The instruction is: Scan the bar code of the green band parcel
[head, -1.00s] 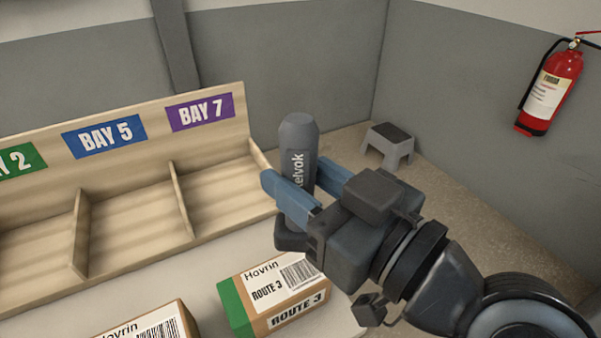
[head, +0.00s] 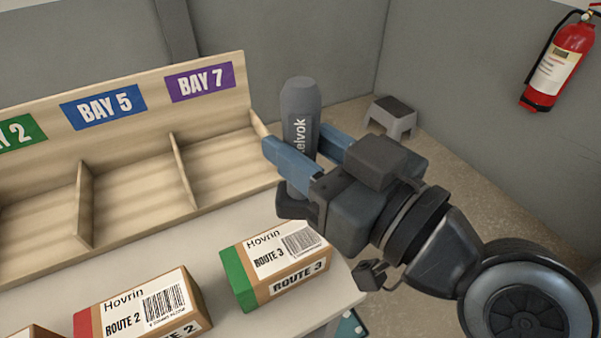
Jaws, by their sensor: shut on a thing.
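The green band parcel (head: 276,264) is a brown box with a green left end, lying near the table's right edge in the head view. Its white label reads "Hovrin" and "ROUTE 3", and its bar code (head: 300,242) faces up. My gripper (head: 306,158) is shut on a grey scanner marked "elvok" (head: 298,120), with blue fingers on either side of its handle. The scanner stands upright, its dark head (head: 292,203) at the bottom, above and behind the parcel in the picture. The scanner's window is hidden.
A red-ended parcel (head: 140,308) labelled ROUTE 2 lies to the left, with part of another box (head: 22,332) beyond it. Wooden bays (head: 85,205) line the back of the table (head: 215,320). A step stool (head: 391,120) and fire extinguisher (head: 560,62) are at the right.

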